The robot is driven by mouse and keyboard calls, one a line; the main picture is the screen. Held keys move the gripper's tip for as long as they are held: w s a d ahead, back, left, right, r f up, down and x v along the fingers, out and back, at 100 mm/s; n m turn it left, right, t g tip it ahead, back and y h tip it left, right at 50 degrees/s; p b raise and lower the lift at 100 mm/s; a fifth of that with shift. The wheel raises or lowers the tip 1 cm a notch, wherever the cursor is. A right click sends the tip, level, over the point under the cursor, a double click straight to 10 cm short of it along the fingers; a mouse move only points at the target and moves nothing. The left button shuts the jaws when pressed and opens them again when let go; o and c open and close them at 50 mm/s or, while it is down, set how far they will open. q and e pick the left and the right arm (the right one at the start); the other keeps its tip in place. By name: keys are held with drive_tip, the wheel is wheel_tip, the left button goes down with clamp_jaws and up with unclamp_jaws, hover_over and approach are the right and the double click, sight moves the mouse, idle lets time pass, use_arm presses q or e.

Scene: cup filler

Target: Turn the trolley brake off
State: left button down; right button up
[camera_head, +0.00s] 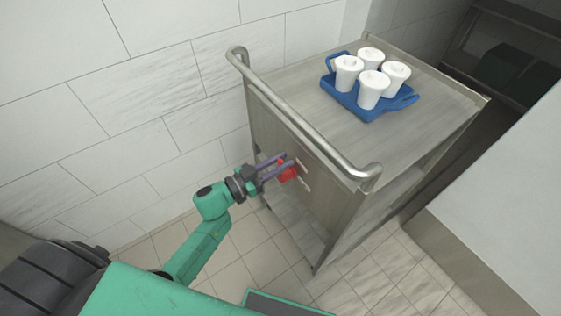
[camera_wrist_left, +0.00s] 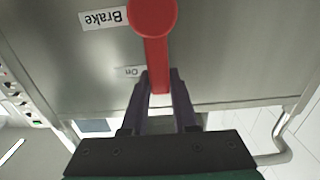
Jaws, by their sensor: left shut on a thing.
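The metal trolley (camera_head: 300,95) stands against the tiled wall with its end panel facing me. The red brake lever (camera_head: 288,172) is on that end panel. In the left wrist view the red lever (camera_wrist_left: 154,45) has a round hub, with its arm reaching between my fingers. A label reading "Brake" (camera_wrist_left: 103,19) and a label reading "Off" (camera_wrist_left: 128,72) show upside down beside it. The lever's tip lies near the "Off" label. My left gripper (camera_head: 277,165) is shut on the lever; its fingers (camera_wrist_left: 160,98) flank the lever's end. My right gripper is out of view.
A blue tray (camera_head: 345,99) with several white lidded cups (camera_head: 371,88) sits on the trolley top. A bent push rail (camera_head: 300,125) runs above the end panel. A pale block (camera_head: 505,215) stands at the right. Tiled floor (camera_head: 250,265) is clear beneath my left arm.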

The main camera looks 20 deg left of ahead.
use_arm(q)
drive_tip(key=shift+f, duration=0.1)
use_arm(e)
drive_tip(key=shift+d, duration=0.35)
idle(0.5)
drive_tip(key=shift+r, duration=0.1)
